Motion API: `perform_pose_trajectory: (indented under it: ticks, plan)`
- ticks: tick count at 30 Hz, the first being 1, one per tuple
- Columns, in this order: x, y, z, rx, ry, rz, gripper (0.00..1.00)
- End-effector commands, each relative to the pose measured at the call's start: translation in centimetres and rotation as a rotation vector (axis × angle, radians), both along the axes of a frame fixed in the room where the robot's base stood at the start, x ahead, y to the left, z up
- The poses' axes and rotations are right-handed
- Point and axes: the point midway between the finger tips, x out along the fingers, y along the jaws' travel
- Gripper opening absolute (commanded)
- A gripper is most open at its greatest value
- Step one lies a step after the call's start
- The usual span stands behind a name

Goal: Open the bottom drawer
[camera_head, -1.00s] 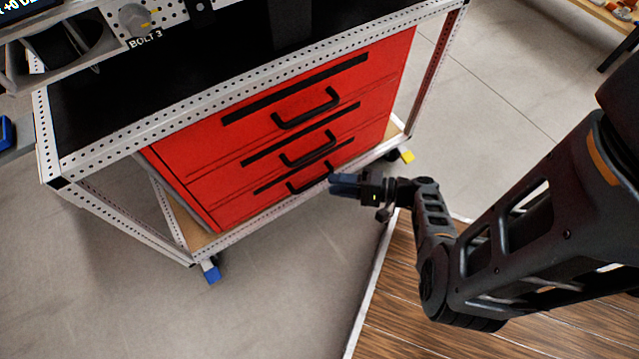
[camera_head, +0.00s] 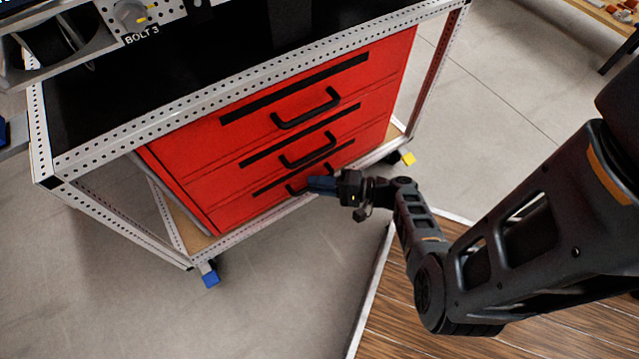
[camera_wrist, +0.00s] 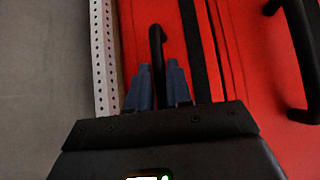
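The bottom drawer (camera_head: 240,208) is the lowest of three red drawers in a metal-framed cart and looks closed. Its black bar handle (camera_head: 297,190) is partly covered by my gripper (camera_head: 312,185) in the head view. In the wrist view, the same handle (camera_wrist: 156,42) runs down between the two blue fingers of my gripper (camera_wrist: 160,75). The fingers are apart, one on each side of the bar, with narrow gaps that suggest they are not clamped on it. The handle's near end is hidden by my gripper.
The middle drawer handle (camera_head: 308,150) and top drawer handle (camera_head: 306,108) sit above. A perforated metal rail (camera_wrist: 103,50) runs beside the bottom drawer. The cart stands on casters with blue (camera_head: 210,278) and yellow (camera_head: 408,158) parts. Grey floor in front is clear.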

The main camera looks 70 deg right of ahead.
Motion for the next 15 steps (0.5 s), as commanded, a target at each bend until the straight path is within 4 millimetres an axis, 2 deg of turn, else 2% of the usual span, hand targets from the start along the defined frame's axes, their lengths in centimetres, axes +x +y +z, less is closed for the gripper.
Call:
perform_pose_trajectory:
  ticks: [1,4,15]
  plan:
    - [-0.02,0.01,-0.03,0.000,0.000,0.000,0.09]
    - [-0.02,0.01,-0.03,0.000,0.001,0.000,0.00]
    - [-0.02,0.02,-0.04,0.001,0.001,0.000,0.00]
